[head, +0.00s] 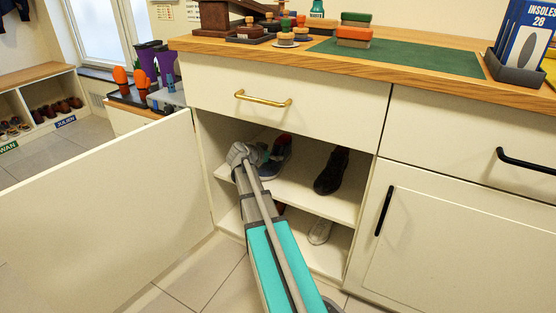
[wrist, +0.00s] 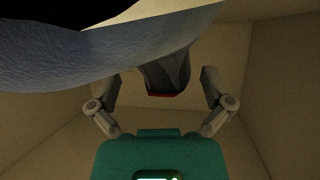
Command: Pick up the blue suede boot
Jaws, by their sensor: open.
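My gripper (head: 257,155) reaches into the open cabinet at its upper shelf. In the wrist view its two fingers stand wide apart (wrist: 160,88), with nothing gripped. A blue-grey shoe with some orange (head: 279,157) lies just right of my gripper, partly hidden by it. In the wrist view a large blue, suede-like surface (wrist: 90,62) fills the upper left, very close to the camera; it looks like the blue boot, but its full shape is cut off. A dark shape with a red edge (wrist: 167,74) shows beyond, between the fingers; I cannot tell what it is.
A dark shoe (head: 331,172) stands farther right on the upper shelf (head: 300,195). A pale shoe (head: 320,231) is on the lower shelf. The cabinet's side walls and the drawer (head: 290,85) above bound the space. The open door (head: 100,210) stands at left.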

